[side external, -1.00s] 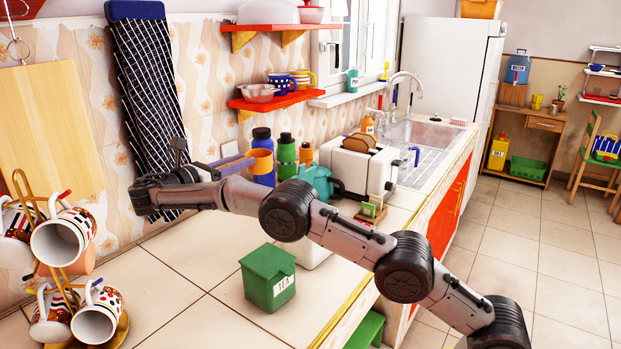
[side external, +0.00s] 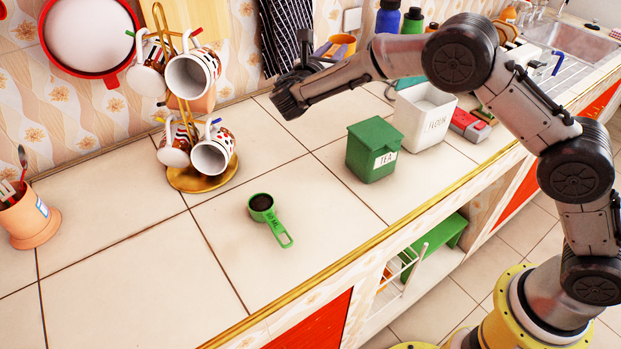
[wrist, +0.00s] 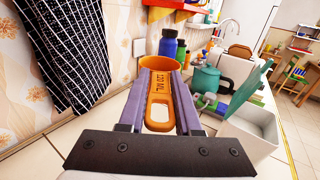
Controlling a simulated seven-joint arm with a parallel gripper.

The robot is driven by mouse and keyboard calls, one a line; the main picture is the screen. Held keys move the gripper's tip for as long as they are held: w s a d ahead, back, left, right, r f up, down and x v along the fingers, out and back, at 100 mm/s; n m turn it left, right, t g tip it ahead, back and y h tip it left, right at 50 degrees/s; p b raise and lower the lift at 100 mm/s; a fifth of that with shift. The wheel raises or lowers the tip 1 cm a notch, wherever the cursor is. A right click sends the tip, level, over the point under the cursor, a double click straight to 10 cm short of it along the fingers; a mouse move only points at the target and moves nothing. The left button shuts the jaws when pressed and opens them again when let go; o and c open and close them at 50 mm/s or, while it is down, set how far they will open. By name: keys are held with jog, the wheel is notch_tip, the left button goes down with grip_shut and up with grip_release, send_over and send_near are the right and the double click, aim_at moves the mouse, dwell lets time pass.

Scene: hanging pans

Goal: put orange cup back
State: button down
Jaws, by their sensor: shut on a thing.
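The orange measuring cup shows beyond my wrist in the side external view (side external: 344,41). In the wrist view its round bowl (wrist: 161,63) faces away from me and its looped handle (wrist: 159,98) with black lettering points toward me. My gripper (wrist: 160,80) is shut on the handle, one purple finger on each side, and holds the cup above the counter by the wall. In the side external view my gripper (side external: 324,50) is partly hidden by my wrist. A green measuring cup (side external: 279,230) with dark contents lies on the counter at the front.
A green TEA box (side external: 371,150) and an open white FLOUR box (side external: 424,115) stand right of centre. A gold mug rack (side external: 203,183) with several mugs stands left. Dark cloths (wrist: 60,50) hang on the wall. Bottles (wrist: 168,44) and a teal kettle (wrist: 208,82) stand ahead. The front left counter is mostly clear.

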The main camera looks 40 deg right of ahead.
jog(key=s+a+f+n+t+y, duration=0.4)
jog(key=s+a+f+n+y, duration=0.15)
jog(key=s+a+y, duration=0.35)
jog(key=s+a+f+n+t+y, duration=0.45)
jog(key=s+a+n+y, duration=0.2)
jog(key=s, duration=0.45)
jog(key=shift+s+a+f, duration=0.1)
jog(key=shift+a+f, duration=0.1)
jog(key=shift+f, duration=1.85)
jog(key=shift+a+f, duration=0.15)
jog(key=shift+f, duration=1.9)
jog(key=shift+f, duration=0.15)
jog(key=shift+f, duration=0.1)
jog(key=c, duration=0.6)
grip_release()
